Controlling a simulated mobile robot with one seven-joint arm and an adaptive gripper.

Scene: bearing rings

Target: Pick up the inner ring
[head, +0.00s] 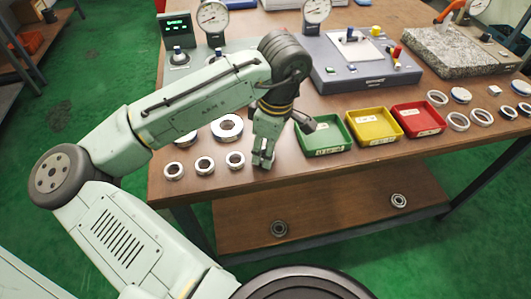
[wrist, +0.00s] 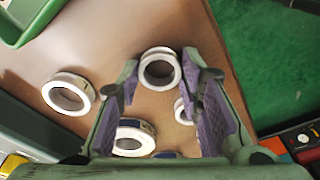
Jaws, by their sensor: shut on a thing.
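My gripper (head: 263,160) is low over the wooden table, at the right end of a row of small steel rings. In the wrist view, its two fingers (wrist: 160,84) stand on either side of a pale metal ring, the inner ring (wrist: 160,52), and are shut on it. In the head view the fingers hide this ring, and I cannot tell whether it still touches the table. Other small rings (head: 235,159), (head: 204,165) and (head: 174,170) lie flat to the left of my gripper.
Larger rings (head: 227,127) lie behind. Green (head: 325,139), yellow (head: 374,127) and red (head: 418,119) trays stand to the right, with more rings (head: 458,121) beyond. A grey measuring device (head: 355,75) stands behind them. Two bearings (head: 279,228) lie on the lower shelf.

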